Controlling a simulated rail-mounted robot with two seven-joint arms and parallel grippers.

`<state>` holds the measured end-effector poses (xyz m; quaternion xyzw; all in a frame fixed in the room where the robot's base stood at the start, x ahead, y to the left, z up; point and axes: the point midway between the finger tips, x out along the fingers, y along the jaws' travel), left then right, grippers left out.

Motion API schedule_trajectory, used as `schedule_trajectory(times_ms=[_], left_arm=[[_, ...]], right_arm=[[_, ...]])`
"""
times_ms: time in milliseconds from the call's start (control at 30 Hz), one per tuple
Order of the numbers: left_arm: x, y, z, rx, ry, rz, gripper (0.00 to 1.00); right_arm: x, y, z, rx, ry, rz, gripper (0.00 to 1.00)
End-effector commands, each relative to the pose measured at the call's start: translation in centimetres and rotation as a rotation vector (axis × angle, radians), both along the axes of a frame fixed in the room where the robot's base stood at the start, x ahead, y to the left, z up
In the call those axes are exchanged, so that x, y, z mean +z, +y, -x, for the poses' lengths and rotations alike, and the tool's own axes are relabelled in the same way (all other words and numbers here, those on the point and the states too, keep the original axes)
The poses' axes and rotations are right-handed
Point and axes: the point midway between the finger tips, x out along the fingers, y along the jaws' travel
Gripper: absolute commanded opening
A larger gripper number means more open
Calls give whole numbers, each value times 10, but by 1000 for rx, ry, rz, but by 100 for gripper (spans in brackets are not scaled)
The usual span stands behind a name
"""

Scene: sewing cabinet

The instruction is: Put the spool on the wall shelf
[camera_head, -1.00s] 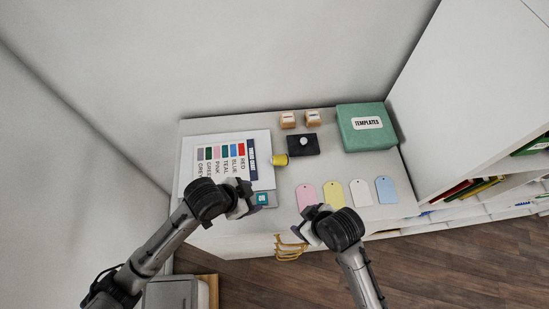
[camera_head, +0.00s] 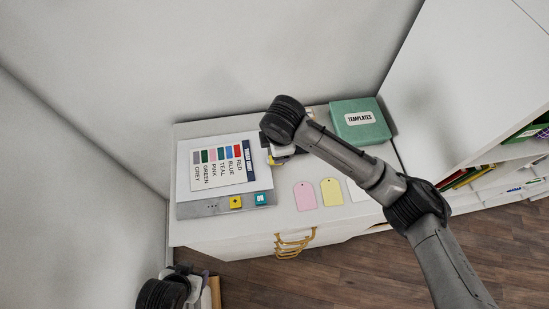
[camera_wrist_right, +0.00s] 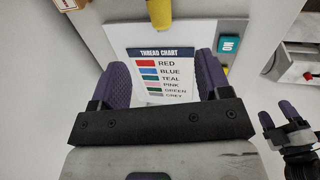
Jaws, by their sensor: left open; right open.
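The yellow spool (camera_wrist_right: 160,12) shows at the top edge of the right wrist view, beyond the fingertips and partly cut off. In the head view my right arm covers most of it. My right gripper (camera_wrist_right: 160,72) is open, with nothing between its purple fingers but the view of the thread chart behind. In the head view it is over the cabinet top, mostly hidden under its wrist. My left gripper (camera_head: 190,280) is open and low at the bottom left, off the cabinet's front edge; it also shows in the right wrist view (camera_wrist_right: 279,118). I cannot make out a wall shelf.
A green templates box (camera_head: 362,132) stands at the back right. Pink (camera_head: 305,196) and yellow (camera_head: 331,192) tags lie in front. Tall white shelving (camera_head: 460,90) rises at right.

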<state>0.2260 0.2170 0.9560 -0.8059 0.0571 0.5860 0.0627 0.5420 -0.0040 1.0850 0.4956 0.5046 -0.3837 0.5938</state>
Motion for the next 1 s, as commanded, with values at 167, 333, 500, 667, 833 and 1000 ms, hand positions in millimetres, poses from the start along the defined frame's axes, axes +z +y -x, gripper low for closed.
schedule_trajectory(times_ms=[167,333,500,667,833,1000], left_arm=[[-3,0,1,2,1,0,62],[-5,0,0,1,1,-1,62],[-7,0,0,1,1,0,62],[-7,0,0,1,1,0,62],[-8,0,0,1,0,0,62],[-10,0,0,1,0,0,62]], right_arm=[[-31,1,-5,-1,4,4,71],[-57,2,-11,-1,3,1,71],[-73,3,-14,0,2,1,71],[-79,3,-15,1,1,1,71],[-96,3,-19,-1,3,1,71],[-118,4,-23,1,2,2,71]])
